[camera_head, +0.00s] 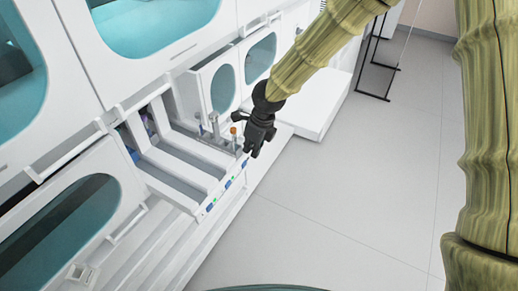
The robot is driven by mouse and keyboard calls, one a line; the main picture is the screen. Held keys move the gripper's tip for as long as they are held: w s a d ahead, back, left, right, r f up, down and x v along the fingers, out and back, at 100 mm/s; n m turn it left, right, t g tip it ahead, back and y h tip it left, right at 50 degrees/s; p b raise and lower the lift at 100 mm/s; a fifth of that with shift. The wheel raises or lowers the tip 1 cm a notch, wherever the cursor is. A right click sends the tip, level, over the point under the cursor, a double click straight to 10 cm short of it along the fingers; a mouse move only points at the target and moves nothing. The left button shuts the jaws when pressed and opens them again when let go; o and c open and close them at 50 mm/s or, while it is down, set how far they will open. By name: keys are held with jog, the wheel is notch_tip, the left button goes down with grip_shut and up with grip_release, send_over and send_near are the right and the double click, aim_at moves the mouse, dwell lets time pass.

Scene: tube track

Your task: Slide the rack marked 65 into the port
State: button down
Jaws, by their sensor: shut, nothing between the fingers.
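A white pulled-out unit with long parallel lanes (178,163) juts from the machine wall at centre left. Small tubes, one with an orange cap (233,131), stand upright at its right end, likely in a rack; no rack number is readable. Small blue and green marks (228,184) run along the unit's front edge. My dark gripper (255,152) is shut and appears empty, just right of the orange-capped tube. I cannot tell whether it touches anything. The gripper hides part of the unit's right end.
White machines with teal windows (222,89) line the left and back. A white low box (318,104) stands behind my gripper. A black frame (375,70) stands at the back right. The grey floor (345,200) on the right is clear.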

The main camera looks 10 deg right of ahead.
jog(key=shift+w+a, duration=0.1)
jog(key=shift+a, duration=0.15)
jog(key=shift+w+a+p, duration=0.55)
jog(key=shift+w+a, duration=0.3)
jog(key=shift+a, duration=0.2)
jog(key=s+d+r, duration=0.4)
jog(key=d+r, duration=0.1)
jog(key=r, duration=0.4)
jog(key=shift+d+r, duration=0.15)
jog(key=shift+r, duration=0.2)
